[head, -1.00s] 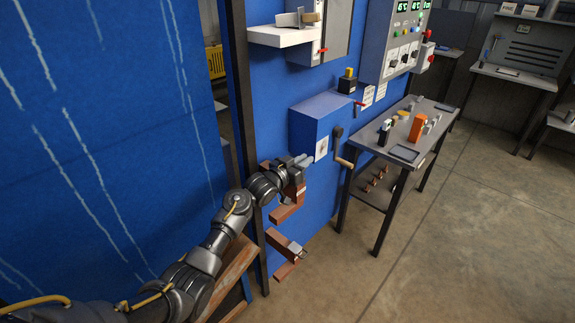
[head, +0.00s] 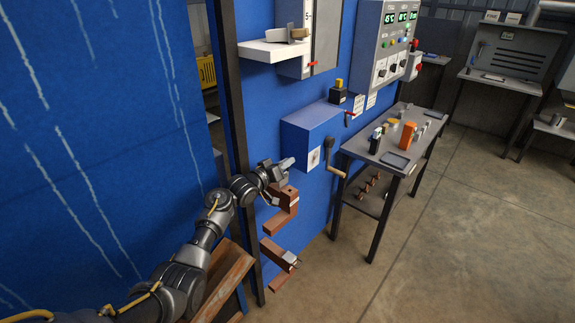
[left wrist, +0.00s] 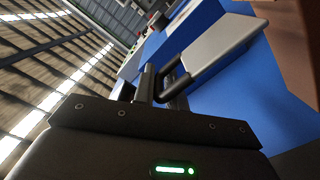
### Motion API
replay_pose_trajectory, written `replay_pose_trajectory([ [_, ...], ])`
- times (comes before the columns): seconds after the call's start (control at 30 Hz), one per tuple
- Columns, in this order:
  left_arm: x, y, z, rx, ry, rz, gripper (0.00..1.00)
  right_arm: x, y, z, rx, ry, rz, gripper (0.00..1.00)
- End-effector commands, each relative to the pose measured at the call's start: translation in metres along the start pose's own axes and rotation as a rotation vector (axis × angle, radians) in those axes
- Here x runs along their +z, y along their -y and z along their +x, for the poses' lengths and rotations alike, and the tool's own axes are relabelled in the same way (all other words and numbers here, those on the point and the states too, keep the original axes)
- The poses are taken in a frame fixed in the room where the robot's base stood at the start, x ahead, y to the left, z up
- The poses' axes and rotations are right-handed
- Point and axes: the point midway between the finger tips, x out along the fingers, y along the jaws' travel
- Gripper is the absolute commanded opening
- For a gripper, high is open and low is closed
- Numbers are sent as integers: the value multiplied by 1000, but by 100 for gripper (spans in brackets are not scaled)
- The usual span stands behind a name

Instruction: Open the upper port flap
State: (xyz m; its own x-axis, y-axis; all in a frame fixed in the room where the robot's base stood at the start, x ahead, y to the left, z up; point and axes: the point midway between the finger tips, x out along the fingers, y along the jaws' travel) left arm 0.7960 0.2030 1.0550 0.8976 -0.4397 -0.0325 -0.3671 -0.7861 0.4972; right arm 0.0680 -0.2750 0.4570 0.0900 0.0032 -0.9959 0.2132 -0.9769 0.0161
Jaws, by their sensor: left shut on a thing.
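My left gripper (head: 275,172) is at the upper of two brown brackets on the blue wall, in the head view. In the left wrist view my left gripper (left wrist: 152,87) is shut on a dark loop handle (left wrist: 172,78). The handle joins a pale grey plate, which looks like the upper port flap (left wrist: 228,48). In the head view a pale piece (head: 287,163) shows just past the fingers. The upper brown bracket (head: 284,214) is partly hidden by the gripper. The lower brown bracket (head: 272,250) carries a small grey piece (head: 290,258). How far the flap is open is unclear. My right gripper is out of view.
A blue box (head: 308,127) with a crank handle (head: 334,172) is on the wall beside the gripper. A white shelf (head: 272,50) is above. A table (head: 375,150) with small parts stands to the right. A dark post (head: 231,110) is left of the gripper.

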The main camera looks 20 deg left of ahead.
Motion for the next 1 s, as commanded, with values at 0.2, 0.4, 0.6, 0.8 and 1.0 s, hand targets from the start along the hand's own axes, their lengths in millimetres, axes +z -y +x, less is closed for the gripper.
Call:
replay_pose_trajectory([
  [0.2, 6, 3, -1, -6, 9, -3, 0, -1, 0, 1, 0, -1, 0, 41],
  [0.4, 6, 4, -1, -7, 10, -3, 16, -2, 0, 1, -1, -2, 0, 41],
  [0.6, 4, 3, 0, -5, 7, -2, 31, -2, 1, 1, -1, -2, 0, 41],
  [0.8, 3, 2, 0, -3, 5, -1, 31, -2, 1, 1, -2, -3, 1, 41],
  [1.0, 4, 3, -16, -4, 3, 0, 31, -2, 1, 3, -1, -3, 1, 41],
])
